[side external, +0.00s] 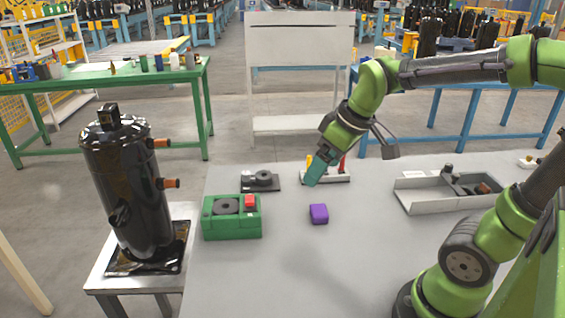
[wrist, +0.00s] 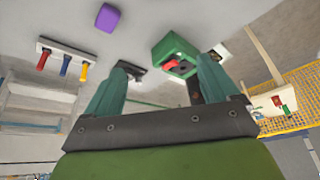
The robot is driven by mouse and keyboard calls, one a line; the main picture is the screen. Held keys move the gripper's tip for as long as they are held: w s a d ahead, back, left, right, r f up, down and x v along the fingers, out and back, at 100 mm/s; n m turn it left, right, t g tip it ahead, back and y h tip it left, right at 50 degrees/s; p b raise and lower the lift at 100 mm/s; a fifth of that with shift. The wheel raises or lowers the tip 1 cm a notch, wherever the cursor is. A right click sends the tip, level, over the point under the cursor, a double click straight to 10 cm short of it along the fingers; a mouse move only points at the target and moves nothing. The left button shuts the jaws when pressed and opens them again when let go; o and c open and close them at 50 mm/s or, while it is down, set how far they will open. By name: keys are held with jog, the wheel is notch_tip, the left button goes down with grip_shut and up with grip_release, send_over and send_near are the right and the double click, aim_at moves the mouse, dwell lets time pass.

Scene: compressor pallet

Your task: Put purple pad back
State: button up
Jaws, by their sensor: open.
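The purple pad (side external: 319,214) lies on the grey table, to the right of the green box. In the wrist view the purple pad (wrist: 109,17) shows near the top, left of centre. My gripper (side external: 316,176) is above the table, behind and above the pad, apart from it. In the wrist view the two teal fingers of my gripper (wrist: 160,80) stand wide apart with nothing between them that they hold. The green box (side external: 232,232) holds a dark round part and a red block (side external: 250,200). It also shows in the wrist view (wrist: 165,48).
A black plate with a round part (side external: 262,180) lies behind the green box. A holder with coloured handles (wrist: 66,48) stands behind my gripper. A grey tray (side external: 415,201) is at the right. A black compressor (side external: 128,190) stands at the left. The table front is clear.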

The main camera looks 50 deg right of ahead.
jog(key=s+a+r+m+t+y, duration=0.1)
jog(key=s+a+m+t, duration=0.1)
jog(key=s+a+m, duration=0.2)
jog(key=shift+s+a+r+m+t, duration=0.35)
jog(key=shift+s+m, duration=0.15)
jog(key=shift+s, duration=0.4)
dwell(0.5)
